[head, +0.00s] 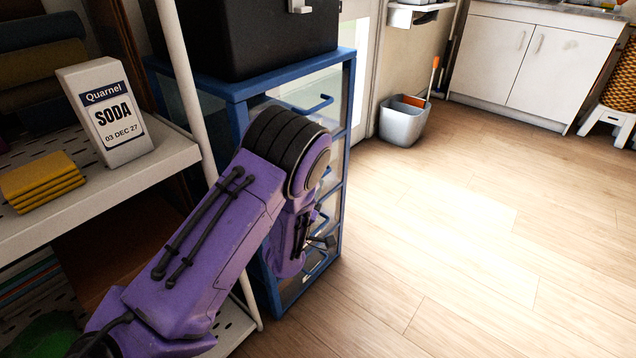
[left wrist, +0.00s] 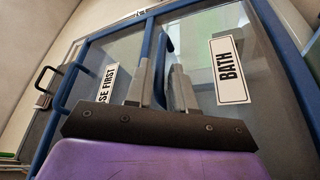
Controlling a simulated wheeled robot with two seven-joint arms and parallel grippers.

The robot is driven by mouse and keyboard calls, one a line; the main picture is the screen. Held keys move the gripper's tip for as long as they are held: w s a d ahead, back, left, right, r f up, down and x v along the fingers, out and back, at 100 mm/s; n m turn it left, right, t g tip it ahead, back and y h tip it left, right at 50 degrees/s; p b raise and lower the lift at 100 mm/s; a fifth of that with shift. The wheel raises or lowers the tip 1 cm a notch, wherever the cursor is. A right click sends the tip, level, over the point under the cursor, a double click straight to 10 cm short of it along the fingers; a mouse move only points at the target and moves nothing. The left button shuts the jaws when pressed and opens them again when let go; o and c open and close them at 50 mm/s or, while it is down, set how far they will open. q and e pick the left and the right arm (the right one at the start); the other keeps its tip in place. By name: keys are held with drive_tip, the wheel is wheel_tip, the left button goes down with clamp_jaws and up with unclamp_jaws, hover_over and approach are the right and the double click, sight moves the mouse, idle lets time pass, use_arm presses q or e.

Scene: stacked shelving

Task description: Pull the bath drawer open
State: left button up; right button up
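The bath drawer (left wrist: 275,110) is a clear-fronted drawer in a blue frame, with a white "BATH" label (left wrist: 230,69) in the left wrist view, which shows the unit turned sideways. Its blue bar handle (left wrist: 160,45) runs between the two grey fingers of my left gripper (left wrist: 160,88), which sit close on both sides of it and look shut on it. In the head view the left gripper (head: 322,242) is small, at the front of the blue drawer unit (head: 235,88), low down; my purple arm hides much of the unit. The right gripper is out of view.
A neighbouring drawer carries a partly hidden label (left wrist: 107,85) ending "SE FIRST". A black box (head: 262,35) stands on the unit. A shelf (head: 165,155) at left holds a soda box (head: 105,112) and yellow cloths (head: 40,182). The wooden floor (head: 440,230) in front is clear; a grey bin (head: 403,122) stands further back.

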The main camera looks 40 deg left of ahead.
use_arm(q)
drive_tip(key=shift+x, duration=1.9)
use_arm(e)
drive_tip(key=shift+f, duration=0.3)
use_arm(q)
clamp_jaws()
drive_tip(key=shift+f, duration=0.1)
